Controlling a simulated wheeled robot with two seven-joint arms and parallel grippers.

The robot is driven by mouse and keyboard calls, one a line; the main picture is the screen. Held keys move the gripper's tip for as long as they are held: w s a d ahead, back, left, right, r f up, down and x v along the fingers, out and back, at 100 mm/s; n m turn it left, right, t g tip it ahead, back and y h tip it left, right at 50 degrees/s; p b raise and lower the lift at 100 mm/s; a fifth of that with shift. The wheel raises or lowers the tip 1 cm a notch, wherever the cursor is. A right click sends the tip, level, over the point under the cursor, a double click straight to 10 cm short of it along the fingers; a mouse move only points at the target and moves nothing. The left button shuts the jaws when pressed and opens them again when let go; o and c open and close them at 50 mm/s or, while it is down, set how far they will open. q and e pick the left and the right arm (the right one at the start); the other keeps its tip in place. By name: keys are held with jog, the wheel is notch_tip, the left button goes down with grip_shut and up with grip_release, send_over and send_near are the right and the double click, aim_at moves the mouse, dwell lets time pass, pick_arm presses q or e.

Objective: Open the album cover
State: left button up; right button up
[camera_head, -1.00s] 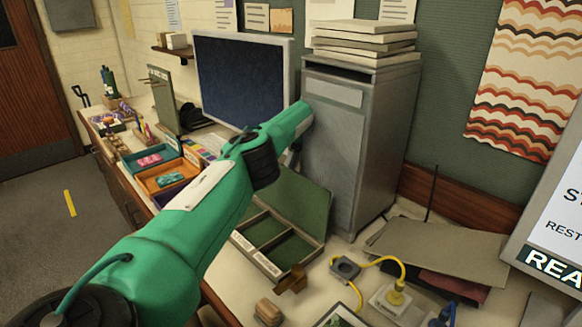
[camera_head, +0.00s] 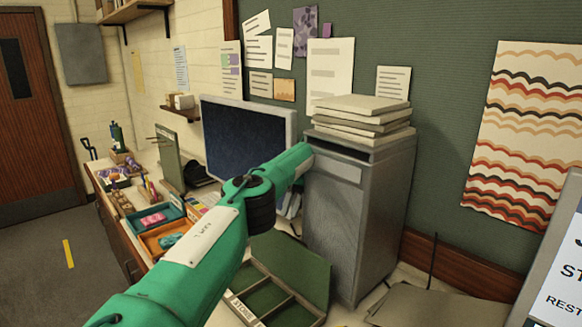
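No album can be made out for sure. A flat grey-brown board or folder (camera_head: 432,306) lies on the desk at the lower right, cut by the bottom edge; I cannot tell if it is the album cover. My green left arm reaches from the lower left to in front of the grey cabinet. A small pale grey part, perhaps my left gripper (camera_head: 292,205), shows below the arm's far end, and its fingers cannot be made out. It is well to the left of the board. My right gripper is out of view.
The grey cabinet (camera_head: 350,225) carries a stack of pale slabs (camera_head: 362,113). A monitor (camera_head: 240,140) stands behind my arm. An open green compartment box (camera_head: 302,265) lies below it. An orange tray (camera_head: 157,240) is at left. A sign (camera_head: 562,270) stands at right.

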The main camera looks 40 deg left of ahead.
pick_arm(q)
notch_tip(320, 180, up, 11)
jog(key=p, duration=0.6)
jog(key=shift+p, duration=0.35)
